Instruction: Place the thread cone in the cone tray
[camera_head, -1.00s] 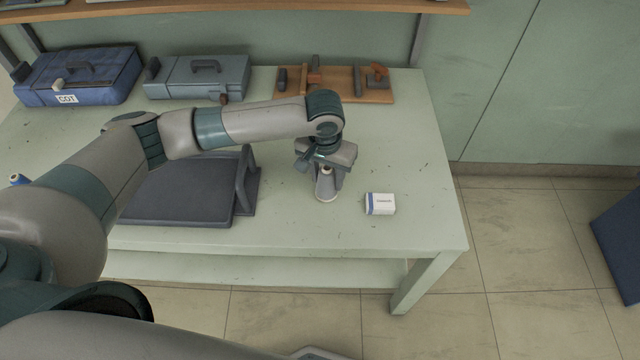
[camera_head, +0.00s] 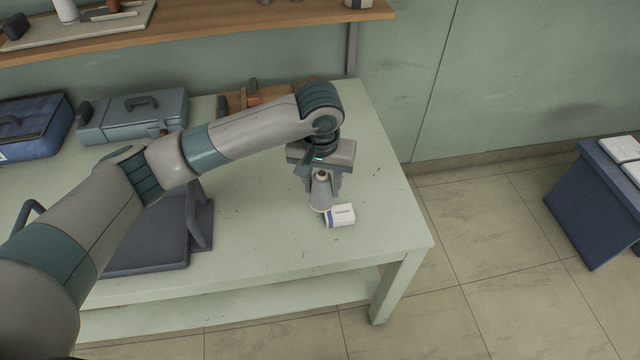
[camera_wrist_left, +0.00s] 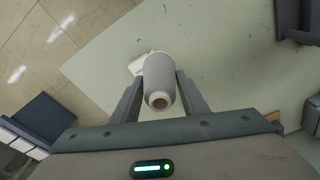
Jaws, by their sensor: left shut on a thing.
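A grey thread cone (camera_head: 321,190) is held upright between the fingers of my left gripper (camera_head: 322,178). I cannot clearly identify a cone tray. A dark grey flat platform with raised handles (camera_head: 150,242) lies on the table to the left, partly hidden by my arm. My right gripper is not in view.
The pale green table (camera_head: 270,240) has free room around the white box (camera_head: 341,215). A blue case (camera_head: 35,125) and a grey case (camera_head: 135,115) stand at the back left. A wooden shelf (camera_head: 200,33) hangs above. A dark blue stand (camera_head: 592,205) with white items is at right.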

